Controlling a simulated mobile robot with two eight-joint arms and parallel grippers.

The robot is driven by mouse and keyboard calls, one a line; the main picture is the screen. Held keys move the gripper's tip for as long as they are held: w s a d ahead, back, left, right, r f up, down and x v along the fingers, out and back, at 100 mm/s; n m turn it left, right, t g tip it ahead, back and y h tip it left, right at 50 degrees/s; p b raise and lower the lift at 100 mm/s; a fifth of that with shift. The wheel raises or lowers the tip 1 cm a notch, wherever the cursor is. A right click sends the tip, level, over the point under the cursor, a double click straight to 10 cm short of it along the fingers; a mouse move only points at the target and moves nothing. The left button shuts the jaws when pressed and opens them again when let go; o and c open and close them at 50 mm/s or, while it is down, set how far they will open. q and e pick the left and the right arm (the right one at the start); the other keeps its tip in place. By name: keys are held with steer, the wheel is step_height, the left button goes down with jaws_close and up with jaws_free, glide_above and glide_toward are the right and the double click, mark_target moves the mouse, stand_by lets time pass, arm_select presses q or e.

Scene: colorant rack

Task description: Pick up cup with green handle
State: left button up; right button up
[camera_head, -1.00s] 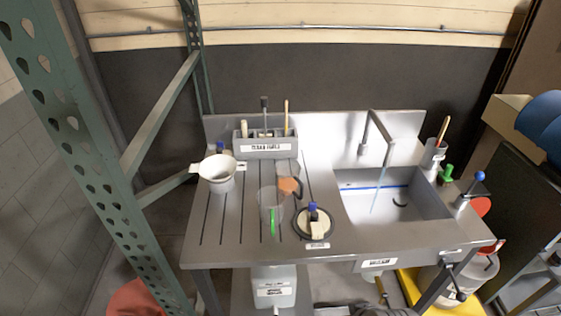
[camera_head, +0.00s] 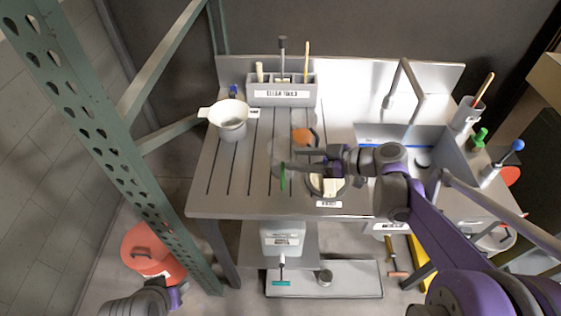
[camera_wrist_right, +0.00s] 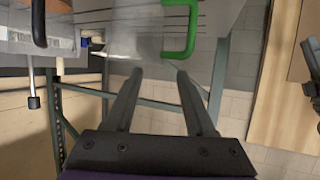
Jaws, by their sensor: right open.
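The cup with the green handle is a clear, see-through cup (camera_head: 276,153) standing on the grooved metal counter; its green handle (camera_head: 282,178) faces the counter's front edge. My right gripper (camera_head: 293,167) reaches in from the right and is close to the handle. In the right wrist view, the green handle (camera_wrist_right: 191,32) lies just beyond the fingertips. The open fingers (camera_wrist_right: 160,72) are apart with nothing between them, and the handle is near the right fingertip. The cup's clear body is hard to make out there. Part of my left arm shows at the bottom left; its gripper does not.
An orange cup with a dark handle (camera_head: 303,136) stands just behind the clear cup. A round black-rimmed item (camera_head: 328,187) lies beneath my right gripper. A white pot (camera_head: 231,118) and a tool holder (camera_head: 282,93) stand behind. The sink (camera_head: 440,148) is at right.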

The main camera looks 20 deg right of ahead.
mark_target(272, 158)
steer(key=x, duration=0.6)
steer(key=shift+w+a+f, duration=0.2)
steer(key=shift+a+f, duration=0.05)
steer(key=shift+a, duration=0.05)
jaws_close()
stand_by(1.2)
